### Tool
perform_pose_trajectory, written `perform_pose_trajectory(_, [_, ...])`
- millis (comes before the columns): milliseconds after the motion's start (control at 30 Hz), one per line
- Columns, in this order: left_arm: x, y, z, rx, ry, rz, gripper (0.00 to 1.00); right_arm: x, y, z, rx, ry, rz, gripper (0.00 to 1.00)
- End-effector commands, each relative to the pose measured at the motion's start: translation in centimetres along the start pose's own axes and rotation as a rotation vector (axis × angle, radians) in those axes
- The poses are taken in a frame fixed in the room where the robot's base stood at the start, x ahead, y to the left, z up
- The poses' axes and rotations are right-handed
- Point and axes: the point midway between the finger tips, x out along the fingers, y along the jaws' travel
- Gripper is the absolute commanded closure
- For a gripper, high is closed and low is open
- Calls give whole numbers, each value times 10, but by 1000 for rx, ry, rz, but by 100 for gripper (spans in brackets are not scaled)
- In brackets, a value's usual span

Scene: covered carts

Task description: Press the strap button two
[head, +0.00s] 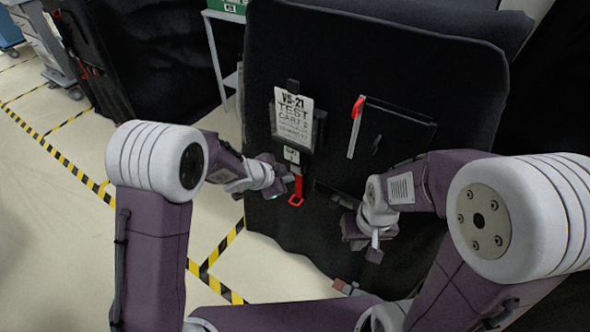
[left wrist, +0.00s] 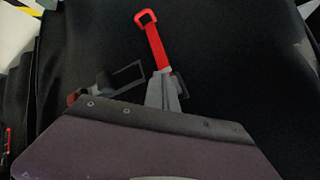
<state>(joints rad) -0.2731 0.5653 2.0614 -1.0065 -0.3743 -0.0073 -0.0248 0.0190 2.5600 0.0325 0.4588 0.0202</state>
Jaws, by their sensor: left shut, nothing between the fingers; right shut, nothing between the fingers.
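A black-covered cart (head: 400,60) stands ahead with a white sign (head: 293,115) reading "VS-21 TEST CART 2". Below the sign hangs a strap ending in a red loop (head: 296,192), with a small white label (head: 291,155) above it. In the left wrist view the red strap end (left wrist: 155,42) runs up from a grey piece, and my purple wrist body hides what lies below. My left gripper (head: 286,181) is shut and empty, just left of the red strap; contact cannot be told. My right gripper (head: 375,249) is shut and empty, lower right, in front of the cover. No button is clearly visible.
A dark panel (head: 395,130) with a red-topped pale strip (head: 356,125) is right of the sign. Another covered cart (head: 130,50) stands at the back left. The floor at left is clear, with yellow-black tape (head: 75,170).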

Motion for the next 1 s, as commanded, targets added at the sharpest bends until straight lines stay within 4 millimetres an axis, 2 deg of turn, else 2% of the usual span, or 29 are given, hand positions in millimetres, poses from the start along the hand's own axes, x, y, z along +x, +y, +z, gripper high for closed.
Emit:
perform_pose_trajectory(333, [4, -4, -5, -1, 0, 1, 100, -8, 0, -1, 0, 0, 0, 100])
perform_pose_trajectory(1000, [8, -6, -7, 0, 0, 0, 100, -10, 0, -1, 0, 0, 0, 100])
